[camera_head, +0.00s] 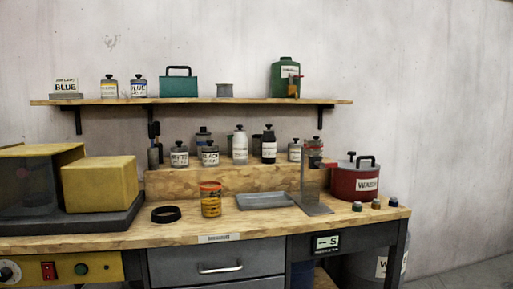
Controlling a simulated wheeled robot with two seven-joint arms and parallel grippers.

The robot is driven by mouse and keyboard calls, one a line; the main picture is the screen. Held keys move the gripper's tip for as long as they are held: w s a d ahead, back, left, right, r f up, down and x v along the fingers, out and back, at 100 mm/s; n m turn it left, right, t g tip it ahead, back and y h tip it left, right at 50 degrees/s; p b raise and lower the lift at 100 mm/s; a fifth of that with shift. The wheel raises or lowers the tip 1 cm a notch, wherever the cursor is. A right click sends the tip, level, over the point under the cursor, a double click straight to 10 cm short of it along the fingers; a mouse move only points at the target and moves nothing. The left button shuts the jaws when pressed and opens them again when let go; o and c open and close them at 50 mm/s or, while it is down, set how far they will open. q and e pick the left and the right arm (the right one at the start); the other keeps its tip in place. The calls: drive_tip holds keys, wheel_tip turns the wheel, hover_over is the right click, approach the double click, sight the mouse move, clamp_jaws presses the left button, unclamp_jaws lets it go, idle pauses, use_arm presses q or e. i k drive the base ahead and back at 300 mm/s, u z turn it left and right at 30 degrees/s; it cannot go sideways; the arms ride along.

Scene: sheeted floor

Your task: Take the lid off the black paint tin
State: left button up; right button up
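A small grey tin (210,157) with a white label that seems to read BLACK stands upright on the wooden riser at the back of the workbench. Its dark lid (210,146) with a small knob sits on top. A similar tin labelled WHITE (179,158) stands just to its left. A taller dark container (203,137) stands close behind the black tin and is partly hidden by it. Neither of my grippers is in view.
A white bottle (240,146) and a black bottle (269,147) stand to the right on the riser (200,185). A shelf (235,102) hangs above.

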sight(209, 142)
drive_tip(key=z, duration=0.9)
drive_tip(key=i, duration=1.15)
drive_tip(key=u, duration=1.6)
